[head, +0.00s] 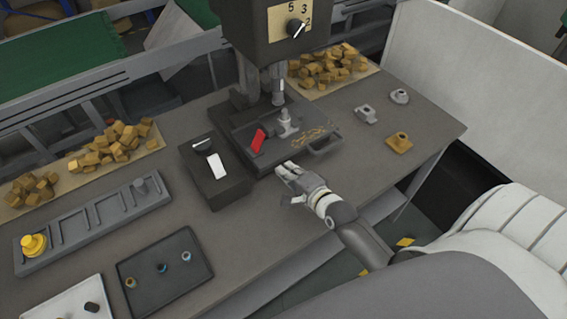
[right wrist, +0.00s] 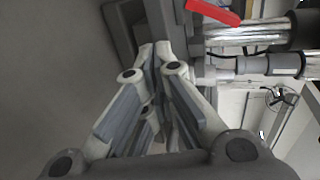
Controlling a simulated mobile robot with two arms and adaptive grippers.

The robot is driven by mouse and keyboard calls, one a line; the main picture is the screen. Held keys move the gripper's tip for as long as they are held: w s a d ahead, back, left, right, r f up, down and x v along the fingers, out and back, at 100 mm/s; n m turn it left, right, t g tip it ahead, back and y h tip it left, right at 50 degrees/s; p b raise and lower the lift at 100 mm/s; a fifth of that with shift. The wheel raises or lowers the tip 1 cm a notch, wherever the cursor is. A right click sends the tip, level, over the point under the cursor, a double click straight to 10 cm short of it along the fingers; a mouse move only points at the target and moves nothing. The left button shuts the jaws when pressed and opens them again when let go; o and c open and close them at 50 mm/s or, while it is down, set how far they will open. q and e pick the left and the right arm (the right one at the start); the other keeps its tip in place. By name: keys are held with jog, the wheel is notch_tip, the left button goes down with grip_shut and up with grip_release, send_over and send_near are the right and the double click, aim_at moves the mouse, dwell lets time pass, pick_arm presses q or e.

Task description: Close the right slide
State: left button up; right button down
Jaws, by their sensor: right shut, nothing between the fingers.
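The dark machine (head: 262,30) stands at the back of the grey table. My right gripper (head: 283,169) is shut and empty, just in front of the base and left of the handle, apart from the handle. In the right wrist view its fingers (right wrist: 155,50) meet near a dark edge. A red lever (head: 258,141) on the base also shows at the top of the right wrist view (right wrist: 214,12). My left gripper is out of view.
A dark control box (head: 215,175) with a white switch stands left of the base. Small metal parts (head: 366,115) and a brass part (head: 399,142) lie to the right. A slotted rack (head: 75,243) and a black tray (head: 150,290) are at the left. The front table strip is clear.

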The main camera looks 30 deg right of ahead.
aim_at(274, 156)
jog(key=shift+w, duration=0.95)
jog(key=w, duration=0.4)
jog(key=shift+w+a, duration=0.1)
jog(key=shift+a, duration=0.1)
